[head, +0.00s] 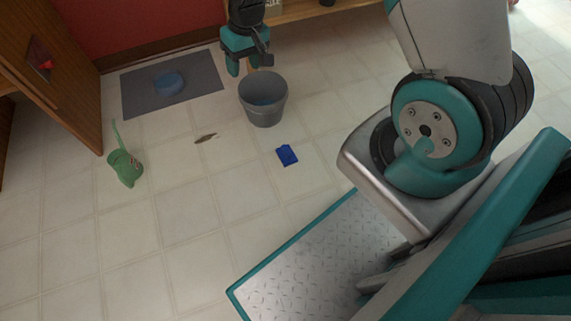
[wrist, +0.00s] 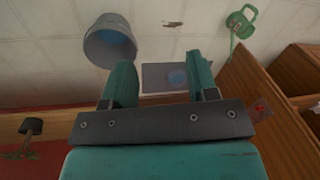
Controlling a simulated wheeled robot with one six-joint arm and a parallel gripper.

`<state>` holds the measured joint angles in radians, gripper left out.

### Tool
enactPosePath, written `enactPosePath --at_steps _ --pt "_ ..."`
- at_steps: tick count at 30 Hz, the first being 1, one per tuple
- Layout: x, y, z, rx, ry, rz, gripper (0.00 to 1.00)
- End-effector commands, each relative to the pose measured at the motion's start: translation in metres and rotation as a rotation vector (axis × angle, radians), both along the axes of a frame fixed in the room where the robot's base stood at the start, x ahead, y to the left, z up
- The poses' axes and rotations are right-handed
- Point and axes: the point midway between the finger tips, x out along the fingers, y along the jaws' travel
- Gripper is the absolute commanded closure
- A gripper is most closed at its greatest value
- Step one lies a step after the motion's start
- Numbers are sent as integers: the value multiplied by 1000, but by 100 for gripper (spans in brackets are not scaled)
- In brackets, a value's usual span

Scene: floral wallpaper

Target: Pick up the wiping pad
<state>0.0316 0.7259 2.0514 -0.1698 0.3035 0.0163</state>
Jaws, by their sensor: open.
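A small, flat, dark blue piece (head: 287,155), which may be the wiping pad, lies on the tiled floor in the head view, right of and nearer than the grey bucket. I cannot tell for sure that it is the pad, and I do not see it in the wrist view. My gripper (head: 248,66) is open and empty, appearing just above and behind the bucket in the head view. Its two teal fingers stand apart in the wrist view (wrist: 161,75), with the mat beyond them.
The grey bucket (head: 263,112) has something blue inside. A round blue object (head: 168,83) sits on a grey mat (head: 206,72). A green watering can (head: 125,168) and small brown piece (head: 206,138) are on the floor. A wooden cabinet (head: 60,75) stands left. The front-left floor is clear.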

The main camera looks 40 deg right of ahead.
Motion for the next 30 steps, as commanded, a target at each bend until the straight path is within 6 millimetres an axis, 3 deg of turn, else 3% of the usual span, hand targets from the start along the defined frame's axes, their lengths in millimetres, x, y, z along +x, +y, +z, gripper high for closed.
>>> enactPosePath --at_steps 1,3,6,9,12,15,30 --pt "4 -19 -70 -22 24 -46 47" --pt "7 -41 -130 -54 39 -97 47" --pt "3 -69 -204 -94 55 -155 47" --pt "-5 -88 -256 -123 67 -193 47" --pt "-12 -99 -287 -143 74 -214 47" --pt "-16 -103 -306 -152 79 -224 47" --pt "-17 -104 -410 -153 78 -223 47"
